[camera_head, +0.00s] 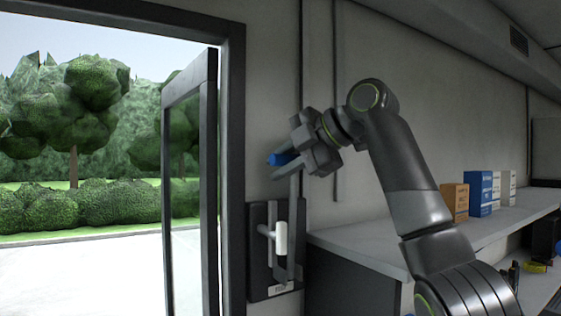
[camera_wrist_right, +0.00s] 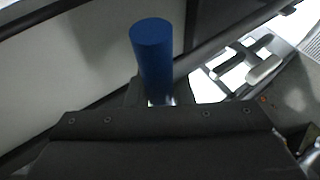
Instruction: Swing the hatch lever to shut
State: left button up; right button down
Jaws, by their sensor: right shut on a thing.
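The hatch lever has a blue grip (camera_head: 279,159) at its top end. Its thin grey bar (camera_head: 293,200) runs nearly upright down to a dark wall plate (camera_head: 260,281) beside the door frame. My right gripper (camera_head: 288,163) is shut on the blue grip. In the right wrist view the blue grip (camera_wrist_right: 152,50) stands up as a round cylinder beyond the dark gripper body, and the fingers are mostly hidden. My left gripper is not in view.
A white handle (camera_head: 281,238) sticks out from the wall plate below my right gripper. An open glazed door (camera_head: 212,180) stands at the left, with trees outside. A worktop (camera_head: 370,246) with several boxes (camera_head: 480,192) runs along the wall at the right.

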jog(key=shift+w+d+f, duration=0.1)
jog(key=shift+w+f, duration=0.15)
jog(key=shift+f, duration=0.4)
jog(key=c, duration=1.4)
grip_release()
jog(key=shift+w, duration=0.1)
jog(key=shift+o, duration=0.6)
jog(key=shift+w+f, duration=0.1)
jog(key=shift+w, duration=0.3)
